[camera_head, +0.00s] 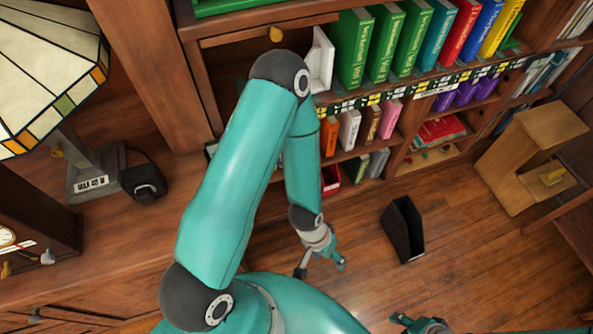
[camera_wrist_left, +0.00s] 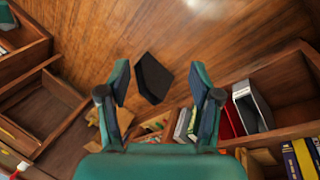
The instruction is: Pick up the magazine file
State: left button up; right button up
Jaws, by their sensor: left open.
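A black magazine file (camera_head: 402,230) stands on the wood floor, right of my left gripper (camera_head: 320,267) in the head view. The left gripper is open and empty, apart from the file. In the left wrist view the black file (camera_wrist_left: 153,78) shows beyond and between the two spread fingers of the left gripper (camera_wrist_left: 161,82), nearer the left finger. A part of my right gripper (camera_head: 420,323) shows at the bottom edge of the head view; its jaws are not clear.
A bookcase with several colored books (camera_head: 385,45) stands at the back, with a white file (camera_head: 319,60) on its shelf. A wooden step stool (camera_head: 530,150) stands at the right. A stained-glass lamp (camera_head: 45,70) is at the left. The floor around the black file is clear.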

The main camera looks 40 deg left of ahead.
pick_arm(q)
jog(key=o, duration=0.5)
jog(key=w+a+f+n+t+y+b, duration=0.1)
jog(key=w+a+f+b, duration=0.1)
jog(key=w+f+b, duration=0.1)
jog(key=w+a+f+t+y+b, duration=0.1)
jog(key=w+a+f+b, duration=0.1)
jog(key=w+f+b, duration=0.2)
jog(key=w+a+f+n+t+b, duration=0.1)
jog(key=w+a+f+t+b, duration=0.1)
jog(key=w+f, duration=0.3)
jog(key=shift+w+f+n+y+b, duration=0.15)
jog(key=shift+f+y+b, duration=0.05)
jog(key=shift+f+b, duration=0.2)
jog(key=shift+w+f+n+y+b, duration=0.1)
jog(key=shift+f+n+y+b, duration=0.1)
jog(key=shift+f+b, duration=0.2)
jog(key=w+a+f+n+t+y+b, duration=0.35)
jog(key=w+a+f+y+b, duration=0.35)
jog(key=w+a+f+b, duration=0.5)
jog(key=shift+w+a+f+n+g+y+b, duration=0.4)
jog(key=shift+w+a+f+n+y+b, duration=0.55)
jog(key=shift+a+b, duration=2.4)
jog(key=shift+w+a+f+n+g+y+b, duration=0.4)
jog(key=shift+w+a+f+y+b, duration=1.05)
jog(key=shift+a, duration=3.45)
jog(key=shift+w+a+f+n+g+y+b, duration=0.55)
jog(key=shift+w+a+b, duration=1.3)
jog(key=shift+a+b, duration=1.65)
